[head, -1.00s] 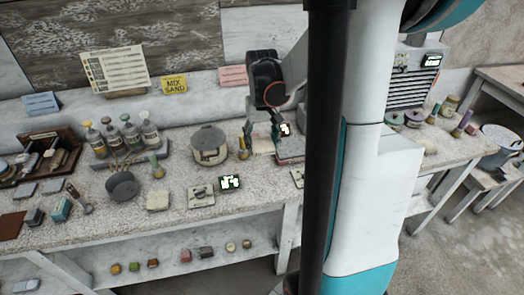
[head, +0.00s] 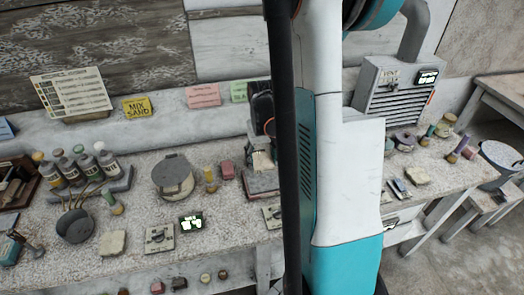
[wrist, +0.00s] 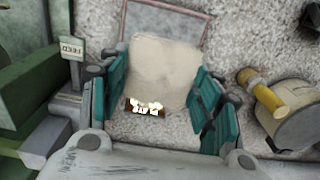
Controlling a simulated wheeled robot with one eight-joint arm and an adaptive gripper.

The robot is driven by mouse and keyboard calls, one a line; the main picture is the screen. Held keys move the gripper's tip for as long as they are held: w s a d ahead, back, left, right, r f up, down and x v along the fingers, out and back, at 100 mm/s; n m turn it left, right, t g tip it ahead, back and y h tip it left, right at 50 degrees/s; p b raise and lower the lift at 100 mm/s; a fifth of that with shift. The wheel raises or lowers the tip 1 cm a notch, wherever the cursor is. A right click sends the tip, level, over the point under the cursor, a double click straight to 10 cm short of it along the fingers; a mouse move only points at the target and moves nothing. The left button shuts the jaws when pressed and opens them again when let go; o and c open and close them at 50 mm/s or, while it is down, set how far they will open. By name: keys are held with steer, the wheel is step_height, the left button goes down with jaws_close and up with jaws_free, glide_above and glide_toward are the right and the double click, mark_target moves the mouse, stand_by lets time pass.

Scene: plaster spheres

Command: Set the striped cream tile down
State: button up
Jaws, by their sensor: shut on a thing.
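My gripper (wrist: 153,93) has its teal fingers on both sides of a plain-looking cream tile (wrist: 165,65) and is shut on it. I cannot make out stripes on the tile. A small bright patch shows at its near edge. A flat piece with a pinkish rim (wrist: 205,22) lies beyond and partly under the tile in the wrist view. In the head view my gripper (head: 262,142) is low over the bench, just above a dark reddish-edged stack (head: 260,184). The black column hides part of it. Whether the tile touches what is below cannot be told.
A lidded round pot (head: 172,177), a yellow-topped peg (head: 210,180) and a pink block (head: 227,170) stand left of my gripper. A FEED sign (wrist: 72,48) stands close by in the wrist view.

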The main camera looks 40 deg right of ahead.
mark_target(263, 161)
steer(key=shift+f, duration=0.1)
stand_by(0.4)
steer(key=shift+f+b, duration=2.55)
steer(key=shift+f, duration=0.2)
steer(key=shift+f+b, duration=0.7)
steer(key=shift+b, duration=0.1)
steer(key=o, duration=1.3)
steer(key=shift+c, duration=0.2)
steer(key=shift+r, duration=0.1)
steer(key=shift+r+p, duration=1.35)
steer(key=shift+r, duration=0.6)
